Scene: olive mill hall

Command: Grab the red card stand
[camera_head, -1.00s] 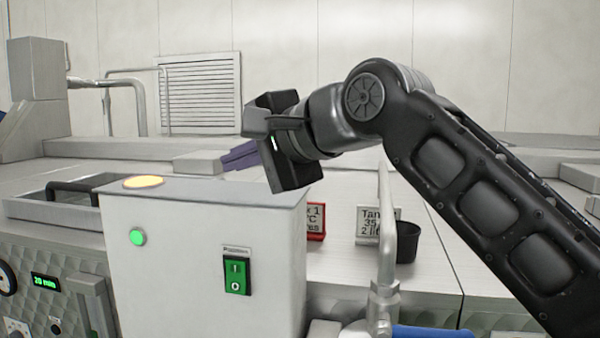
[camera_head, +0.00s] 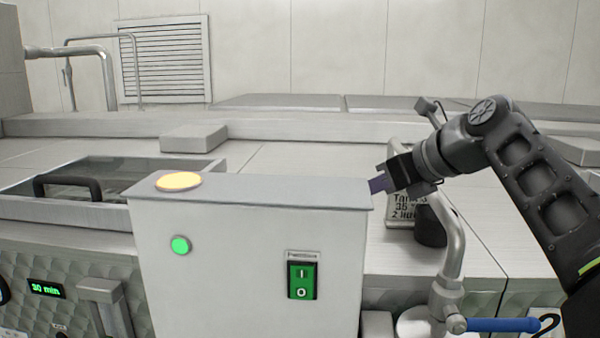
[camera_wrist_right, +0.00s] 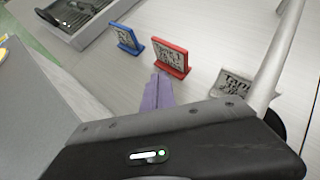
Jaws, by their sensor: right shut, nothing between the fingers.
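The red card stand (camera_wrist_right: 171,57) stands on the pale counter in the right wrist view, its card lettered. It lies just beyond the purple fingertips of my right gripper (camera_wrist_right: 157,93), apart from them as far as I can see. In the head view my right gripper (camera_head: 379,184) is over the counter behind the white control box, its fingers closed and empty. The red stand does not show in the head view; the control box hides that part of the counter. My left gripper is not in view.
A blue card stand (camera_wrist_right: 126,39) is left of the red one. A grey card stand (camera_head: 405,212) and a dark cup (camera_head: 431,232) stand by a bent metal pipe (camera_head: 455,240). The white control box (camera_head: 245,265) rises in front.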

